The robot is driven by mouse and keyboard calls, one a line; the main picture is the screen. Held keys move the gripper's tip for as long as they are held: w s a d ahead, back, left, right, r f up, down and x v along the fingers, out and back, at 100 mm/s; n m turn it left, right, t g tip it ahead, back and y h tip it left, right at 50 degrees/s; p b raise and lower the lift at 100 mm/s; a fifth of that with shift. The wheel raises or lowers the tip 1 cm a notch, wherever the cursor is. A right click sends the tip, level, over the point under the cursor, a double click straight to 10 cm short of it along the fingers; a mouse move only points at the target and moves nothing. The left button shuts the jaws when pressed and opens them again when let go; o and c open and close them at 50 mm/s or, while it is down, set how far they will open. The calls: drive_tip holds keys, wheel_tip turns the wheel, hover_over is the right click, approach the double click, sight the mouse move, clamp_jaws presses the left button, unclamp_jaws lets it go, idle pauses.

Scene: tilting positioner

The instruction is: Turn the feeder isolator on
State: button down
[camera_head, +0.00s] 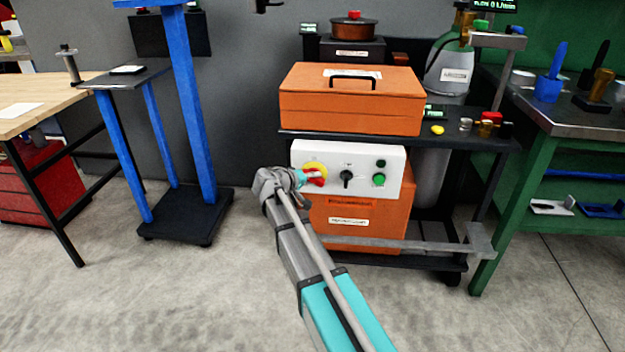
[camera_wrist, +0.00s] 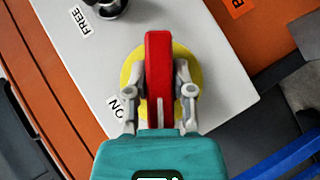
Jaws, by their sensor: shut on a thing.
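The feeder isolator is a red handle (camera_head: 318,181) on a yellow disc (camera_head: 314,166), at the left of a white control box (camera_head: 375,157). In the wrist view the red handle (camera_wrist: 158,60) stands upright in the picture across the yellow disc (camera_wrist: 193,72). An "ON" label (camera_wrist: 117,107) lies left of the handle's lower end. A pale line marks that lower end. My gripper (camera_wrist: 159,85) is shut on the handle, one finger on each side. In the head view my gripper (camera_head: 303,178) covers part of the disc and handle.
A black selector knob (camera_head: 347,178) with a "FREE" label (camera_wrist: 82,20) sits beside the isolator, and green buttons (camera_head: 379,180) are farther right. An orange case (camera_head: 350,102) lies on the cart above. A blue stand (camera_head: 187,100) is to the left. Floor in front is clear.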

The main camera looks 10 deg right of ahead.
drive_tip(key=shift+r+y+p, duration=0.1)
drive_tip(key=shift+y+p, duration=0.2)
drive_tip(key=shift+p, duration=0.2)
drive_tip(key=shift+m+y+p, duration=0.7)
drive_tip(key=shift+y+p, duration=0.1)
drive_tip(key=shift+p, duration=0.1)
drive_tip(key=shift+s+m+y+p, duration=0.1)
drive_tip(key=shift+m+y+p, duration=0.5)
drive_tip(key=shift+y+p, duration=0.35)
drive_tip(key=m+y+p, duration=0.1)
drive_tip(key=y, duration=0.2)
drive_tip(key=shift+m+t+p, duration=0.3)
drive_tip(key=shift+m+t, duration=0.1)
drive_tip(key=shift+m+t+y, duration=0.3)
drive_tip(key=shift+m+y, duration=0.2)
drive_tip(key=shift+y, duration=0.55)
drive_tip(key=shift+c, duration=2.4)
unclamp_jaws()
